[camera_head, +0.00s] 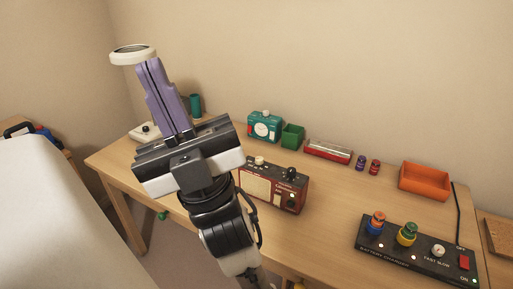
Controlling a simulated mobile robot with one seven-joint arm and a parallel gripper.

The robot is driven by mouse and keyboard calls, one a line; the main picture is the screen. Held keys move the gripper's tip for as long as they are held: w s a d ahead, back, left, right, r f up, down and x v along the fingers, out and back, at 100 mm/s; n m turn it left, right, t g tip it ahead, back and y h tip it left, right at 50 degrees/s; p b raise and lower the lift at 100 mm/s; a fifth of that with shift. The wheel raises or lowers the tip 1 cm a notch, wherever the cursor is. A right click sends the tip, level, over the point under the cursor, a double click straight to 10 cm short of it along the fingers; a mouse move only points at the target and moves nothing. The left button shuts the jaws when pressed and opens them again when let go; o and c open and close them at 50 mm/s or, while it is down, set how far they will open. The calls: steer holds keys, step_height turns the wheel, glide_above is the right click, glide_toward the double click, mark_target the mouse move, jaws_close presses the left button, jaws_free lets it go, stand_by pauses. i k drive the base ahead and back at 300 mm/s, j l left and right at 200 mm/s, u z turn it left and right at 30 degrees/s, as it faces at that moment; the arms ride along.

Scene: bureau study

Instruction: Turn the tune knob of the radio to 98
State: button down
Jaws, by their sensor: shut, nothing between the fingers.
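The red-brown box with a cream front panel, which looks like the radio (272,186), stands on the desk in the middle of the view. A cream knob (259,160) and a black knob (291,173) sit on its top. I cannot tell which is the tune knob, and the markings are too small to read. My gripper (148,64) has purple fingers and is shut and empty. It is raised to the left of the radio, pointing up and left, apart from it. My arm hides the radio's left end.
A teal box with a dial (264,128), green bin (293,136), red-and-white box (328,151), small spools (367,165) and orange tray (424,181) line the back. A black charger panel (416,250) is front right. A white lamp head (133,54) is near my fingertips.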

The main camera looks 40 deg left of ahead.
mark_target(259, 160)
steer(key=j+u, duration=0.15)
steer(key=u, duration=0.35)
steer(key=i+j+u, duration=0.1)
steer(key=u, duration=0.35)
